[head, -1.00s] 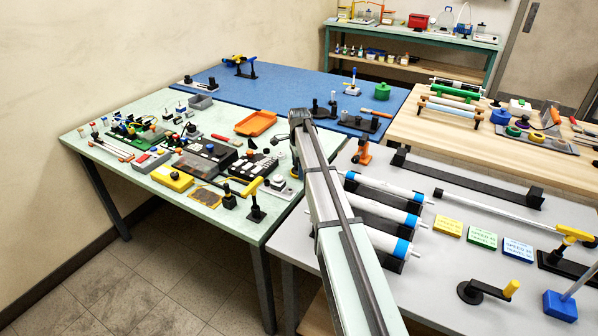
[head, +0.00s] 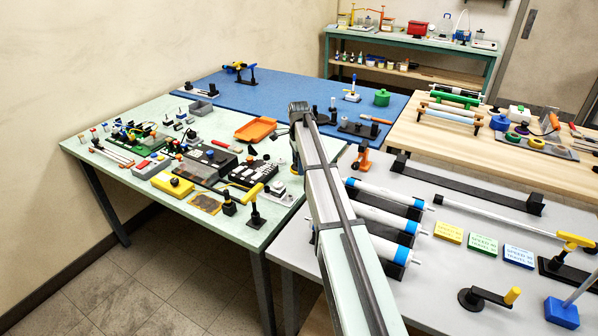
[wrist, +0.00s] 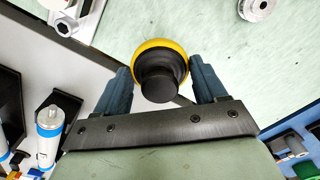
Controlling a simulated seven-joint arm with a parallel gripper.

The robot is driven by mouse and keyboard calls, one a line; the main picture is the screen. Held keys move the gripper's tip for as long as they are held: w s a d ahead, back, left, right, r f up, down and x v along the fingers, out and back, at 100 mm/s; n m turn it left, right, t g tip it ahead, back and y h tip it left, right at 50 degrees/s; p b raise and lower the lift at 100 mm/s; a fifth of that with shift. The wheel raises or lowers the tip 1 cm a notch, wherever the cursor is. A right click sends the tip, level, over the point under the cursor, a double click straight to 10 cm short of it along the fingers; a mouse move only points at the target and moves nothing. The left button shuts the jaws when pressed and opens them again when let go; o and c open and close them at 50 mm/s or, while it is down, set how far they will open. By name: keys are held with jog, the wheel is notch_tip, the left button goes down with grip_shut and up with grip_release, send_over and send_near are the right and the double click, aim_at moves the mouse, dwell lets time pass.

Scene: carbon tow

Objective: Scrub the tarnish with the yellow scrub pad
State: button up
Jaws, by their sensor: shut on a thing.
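In the wrist view the yellow scrub pad (wrist: 160,46) is a round yellow disc with a black knob on top. My gripper (wrist: 162,78) is shut on it, one blue-grey finger on each side of the knob. Pale green tabletop shows beyond the pad; its underside is hidden, so contact cannot be told. In the head view a flat brown, stained plate (head: 205,203), which looks like the tarnished piece, lies near the front edge of the pale green table (head: 235,232). My arm hides most of the gripper in the head view, at the table's right side.
A yellow box (head: 172,184), dark panels and a yellow-handled stand (head: 254,205) crowd around the plate. An orange tray (head: 255,129) lies farther back. White tubes (head: 385,215) lie on the grey table at right.

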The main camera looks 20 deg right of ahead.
notch_tip(320, 180, up, 4)
jog(key=shift+a+r, duration=0.15)
jog(key=shift+r, duration=0.25)
jog(key=a+n, duration=0.1)
jog(key=a, duration=0.6)
jog(key=a+n, duration=0.1)
jog(key=a, duration=0.7)
jog(key=shift+w+a+f, duration=0.15)
jog(key=shift+f, duration=0.05)
jog(key=s+a, duration=0.1)
jog(key=a, duration=0.6)
jog(key=s+a+f+n, duration=0.1)
jog(key=a, duration=0.6)
jog(key=a+f+n, duration=0.1)
jog(key=a, duration=0.6)
jog(key=shift+s+a+f, duration=0.15)
jog(key=shift+s+f, duration=0.05)
jog(key=shift+s, duration=0.2)
jog(key=shift+w+a+f, duration=0.15)
jog(key=shift+a, duration=0.05)
jog(key=shift+w+m, duration=0.2)
jog(key=shift+m, duration=0.8)
jog(key=shift+w+m, duration=0.15)
jog(key=shift+m, duration=0.85)
jog(key=shift+f, duration=2.35)
